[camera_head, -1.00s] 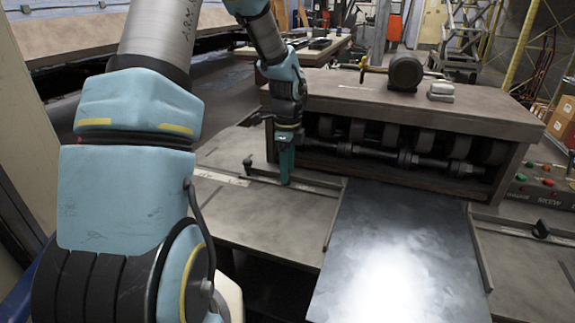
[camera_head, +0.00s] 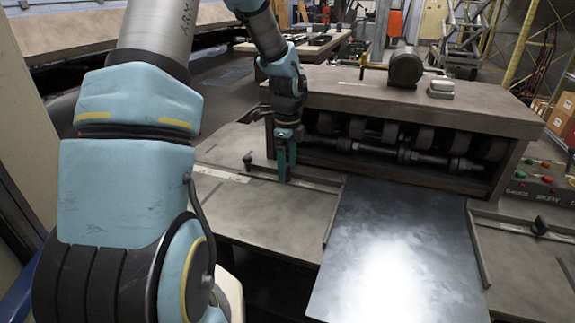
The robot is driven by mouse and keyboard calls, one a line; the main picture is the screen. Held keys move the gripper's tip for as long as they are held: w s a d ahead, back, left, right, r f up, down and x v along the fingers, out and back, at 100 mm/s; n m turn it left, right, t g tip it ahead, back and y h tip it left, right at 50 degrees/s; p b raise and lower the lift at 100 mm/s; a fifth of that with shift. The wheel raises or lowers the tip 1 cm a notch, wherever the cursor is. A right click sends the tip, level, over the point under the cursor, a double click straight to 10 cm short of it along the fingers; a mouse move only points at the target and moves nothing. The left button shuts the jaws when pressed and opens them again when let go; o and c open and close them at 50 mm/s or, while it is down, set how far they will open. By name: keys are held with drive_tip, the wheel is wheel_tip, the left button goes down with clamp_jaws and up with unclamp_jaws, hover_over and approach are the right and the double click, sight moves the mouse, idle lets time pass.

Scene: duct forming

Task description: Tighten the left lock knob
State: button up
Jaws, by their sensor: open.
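The left lock knob (camera_head: 248,161) is a small dark knob standing upright on the left guide rail. My gripper (camera_head: 284,178) points down over the same rail, a short way right of the knob and apart from it. Its green fingers are open and look empty. At this size I cannot tell whether the fingertips touch the rail. The left guide rail (camera_head: 315,185) runs along the table in front of the rollers.
A shiny metal sheet (camera_head: 400,260) lies in front of the roller machine (camera_head: 430,105). A right lock knob (camera_head: 540,226) stands on the right rail. A control panel (camera_head: 540,185) with coloured buttons is at the right. The left table surface (camera_head: 270,220) is clear.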

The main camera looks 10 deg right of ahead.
sight(287, 169)
wheel_tip(287, 169, up, 11)
drive_tip(key=b, duration=0.2)
idle(0.4)
drive_tip(key=shift+f, duration=0.1)
drive_tip(key=s+a+f+n, duration=0.2)
drive_tip(key=s+a+n, duration=0.5)
drive_tip(key=n, duration=0.4)
drive_tip(key=s+a+f+n+t, duration=0.1)
drive_tip(key=s+a+f+n, duration=0.2)
drive_tip(key=s+a+n, duration=0.4)
drive_tip(key=a+n, duration=0.3)
drive_tip(key=n, duration=0.2)
drive_tip(key=shift+t, duration=0.3)
idle(0.4)
